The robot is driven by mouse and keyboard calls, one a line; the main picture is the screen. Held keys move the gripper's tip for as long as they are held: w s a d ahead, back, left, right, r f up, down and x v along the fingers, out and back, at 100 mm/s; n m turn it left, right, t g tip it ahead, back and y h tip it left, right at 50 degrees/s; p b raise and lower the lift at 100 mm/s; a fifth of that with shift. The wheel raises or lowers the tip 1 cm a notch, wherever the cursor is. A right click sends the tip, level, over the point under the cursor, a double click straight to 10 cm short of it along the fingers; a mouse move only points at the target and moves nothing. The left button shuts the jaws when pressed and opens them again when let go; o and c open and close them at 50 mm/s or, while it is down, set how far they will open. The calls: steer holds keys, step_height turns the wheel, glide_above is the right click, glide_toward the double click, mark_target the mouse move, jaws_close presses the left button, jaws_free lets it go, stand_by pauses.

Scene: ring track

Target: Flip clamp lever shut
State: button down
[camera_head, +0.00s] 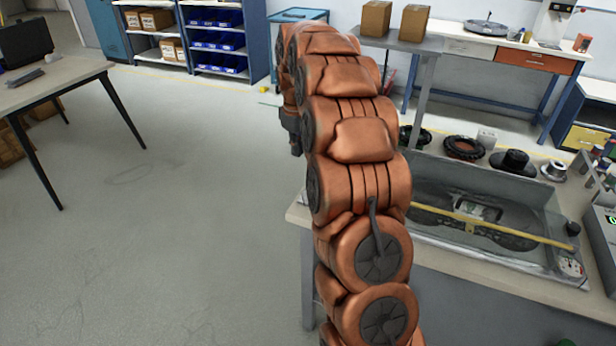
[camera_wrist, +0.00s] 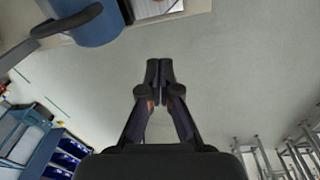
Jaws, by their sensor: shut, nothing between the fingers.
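I cannot make out a clamp lever for certain in either view. On the bench in the head view, a clear-walled tray (camera_head: 545,262) holds a dark shape with two rounded ends, and a long yellow bar (camera_head: 520,235) lies across it. My arm hides the tray's left side. In the wrist view my gripper (camera_wrist: 159,80) is shut, with its fingertips together and nothing between them. It is over open floor, and no bench object is near its tips. My arm hides most of the gripper in the head view.
Black rings (camera_head: 464,147) and a black hub-like part (camera_head: 513,162) stand behind the tray. A grey box with a green display (camera_head: 607,225) is at the right edge. A table (camera_head: 60,80) stands at left, with clear floor between. A blue cylinder (camera_wrist: 95,25) shows at the wrist view's top left.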

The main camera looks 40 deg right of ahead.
steer(key=shift+f, duration=0.15)
steer(key=f+p, duration=0.1)
steer(key=f, duration=0.2)
steer(key=f+p, duration=0.1)
steer(key=f, duration=0.2)
steer(key=f+p, duration=0.1)
steer(key=f, duration=0.2)
steer(key=shift+w+d+f, duration=0.15)
steer(key=shift+w+f, duration=0.1)
steer(key=shift+s+d+r+p, duration=0.2)
steer(key=shift+s+p, duration=0.1)
steer(key=shift+s, duration=0.25)
steer(key=shift+s+d+r+p, duration=0.2)
steer(key=shift+s+p, duration=0.05)
steer(key=shift+s, duration=0.25)
steer(key=shift+s+d, duration=0.25)
steer(key=shift+s, duration=0.45)
